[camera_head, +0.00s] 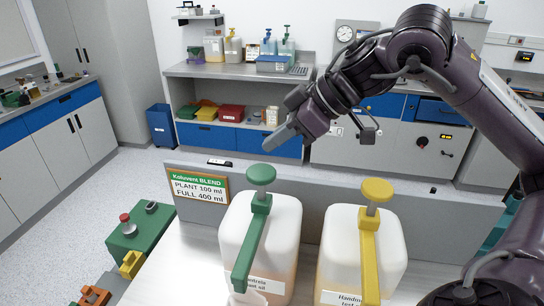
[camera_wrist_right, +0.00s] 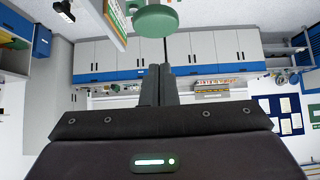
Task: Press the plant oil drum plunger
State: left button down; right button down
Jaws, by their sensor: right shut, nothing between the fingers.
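A white, translucent drum (camera_head: 285,235) with a green pump stands on the counter, with amber liquid low inside. Its label is only partly readable. The round green plunger head (camera_head: 261,175) stands raised above the green spout. A similar drum (camera_head: 390,250) with a yellow plunger (camera_head: 377,190) stands to its right. My right gripper (camera_head: 272,146) is shut and empty, above and apart from the green plunger in the head view. In the right wrist view, the shut fingers (camera_wrist_right: 162,82) lie below the green plunger head (camera_wrist_right: 156,19) in the picture, with a gap between. My left gripper is out of view.
A green box (camera_head: 140,235) with a red knob is at lower left. A grey panel (camera_head: 325,192) runs behind the drums. Shelves (camera_head: 240,72) and cabinets line the back.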

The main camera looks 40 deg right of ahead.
aim_at(265, 190)
jog(key=f+b, duration=0.1)
jog(key=w+f+b, duration=0.1)
jog(key=f, duration=0.1)
jog(key=shift+a+f, duration=0.2)
jog(key=shift+f, duration=0.1)
jog(key=shift+s+f, duration=0.2)
jog(key=shift+f, duration=0.35)
jog(key=shift+a, duration=0.1)
jog(key=shift+w+f, duration=0.1)
notch_tip(265, 190, down, 6)
jog(key=b, duration=0.6)
jog(key=shift+r, duration=0.2)
